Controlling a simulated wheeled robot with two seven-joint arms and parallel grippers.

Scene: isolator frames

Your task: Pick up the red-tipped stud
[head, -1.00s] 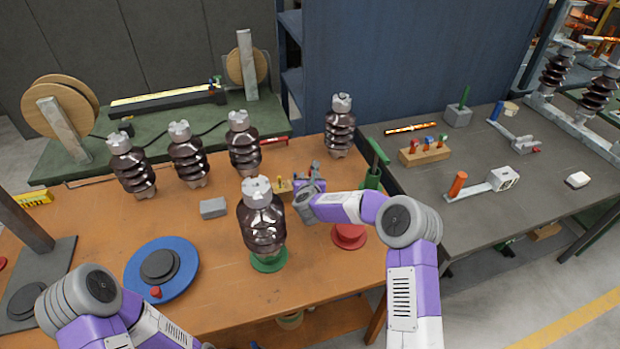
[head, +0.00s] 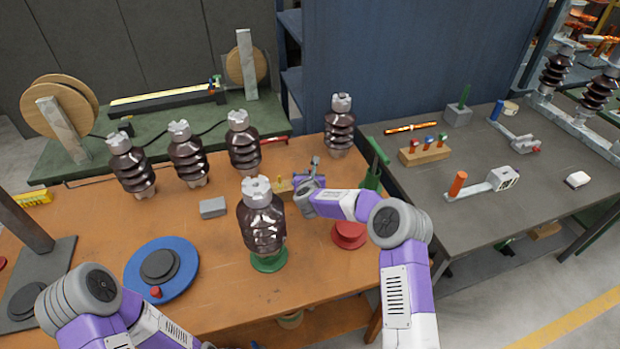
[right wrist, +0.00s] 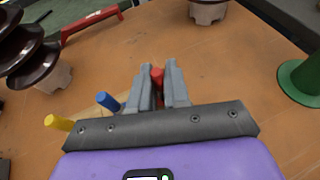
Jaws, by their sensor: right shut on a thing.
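The red-tipped stud (right wrist: 157,77) stands between the two grey fingers of my right gripper (right wrist: 160,70) in the right wrist view, and the fingers are shut on it. Its lower part is mostly hidden by the fingers. A blue-tipped stud (right wrist: 108,101) and a yellow-tipped stud (right wrist: 57,122) stand left of the gripper. In the head view my right gripper (head: 314,165) is at the small wooden block (head: 284,187), partly hidden by its own wrist. I cannot tell whether the stud is clear of the block. My left gripper is out of view.
A brown insulator (head: 262,220) on a green base stands just left of my right forearm. Another insulator (head: 340,128) stands behind the gripper. A red round base (head: 349,236) lies close under the forearm. A grey block (head: 212,208) lies to the left.

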